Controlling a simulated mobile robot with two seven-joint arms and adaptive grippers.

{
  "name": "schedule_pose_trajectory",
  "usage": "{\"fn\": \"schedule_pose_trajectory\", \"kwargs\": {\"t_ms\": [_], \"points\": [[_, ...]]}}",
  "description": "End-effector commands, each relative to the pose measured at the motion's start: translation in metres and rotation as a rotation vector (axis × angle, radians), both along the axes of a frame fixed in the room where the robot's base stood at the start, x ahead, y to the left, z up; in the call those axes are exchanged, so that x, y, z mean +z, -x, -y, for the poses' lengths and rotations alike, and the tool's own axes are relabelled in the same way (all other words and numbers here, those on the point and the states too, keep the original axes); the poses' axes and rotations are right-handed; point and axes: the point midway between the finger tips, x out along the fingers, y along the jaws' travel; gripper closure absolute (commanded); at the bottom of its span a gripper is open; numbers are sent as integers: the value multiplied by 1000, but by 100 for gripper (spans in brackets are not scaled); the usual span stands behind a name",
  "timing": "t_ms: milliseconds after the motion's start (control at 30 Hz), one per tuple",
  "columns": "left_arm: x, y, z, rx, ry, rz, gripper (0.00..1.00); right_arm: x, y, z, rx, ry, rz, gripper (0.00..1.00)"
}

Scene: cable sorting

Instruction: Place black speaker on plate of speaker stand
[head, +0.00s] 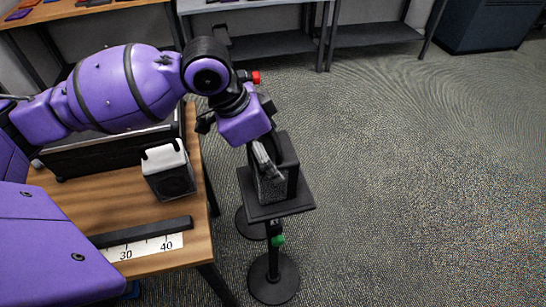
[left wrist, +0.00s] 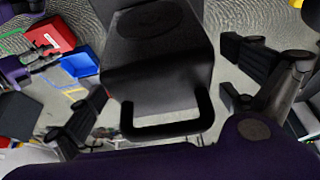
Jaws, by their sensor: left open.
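A black speaker (head: 289,160) stands upright on the square black plate (head: 290,208) of the speaker stand at the right of the table. In the left wrist view the black speaker (left wrist: 155,60) fills the middle, with its loop handle towards me. My left gripper (head: 262,162) is at the speaker, its fingers pointing down. In the left wrist view my left gripper (left wrist: 170,100) is open, with one finger on each side of the speaker and visible gaps between. The gripper hides part of the speaker in the head view. My right gripper is not seen.
A second speaker with a white top (head: 166,157) stands on the wooden table (head: 110,205). A ruler strip (head: 145,247) lies near the table's front. The stand has a green knob (head: 278,240) and a round base (head: 273,278). Another round base is behind it. Carpet at right is clear.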

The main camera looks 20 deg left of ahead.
Motion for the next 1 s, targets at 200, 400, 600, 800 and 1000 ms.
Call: {"fn": "schedule_pose_trajectory", "kwargs": {"t_ms": [200, 400, 600, 800, 1000], "points": [[49, 9, -17, 2, -4, 7, 0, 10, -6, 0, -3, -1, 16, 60], [75, 17, -26, 1, -2, 2, 0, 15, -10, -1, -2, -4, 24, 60], [84, 20, -29, 0, -1, -1, 0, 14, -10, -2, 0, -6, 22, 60], [84, 20, -29, 0, 0, -1, 0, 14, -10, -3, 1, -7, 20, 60], [84, 19, -29, 0, 0, -1, 0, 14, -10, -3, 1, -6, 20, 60]]}}
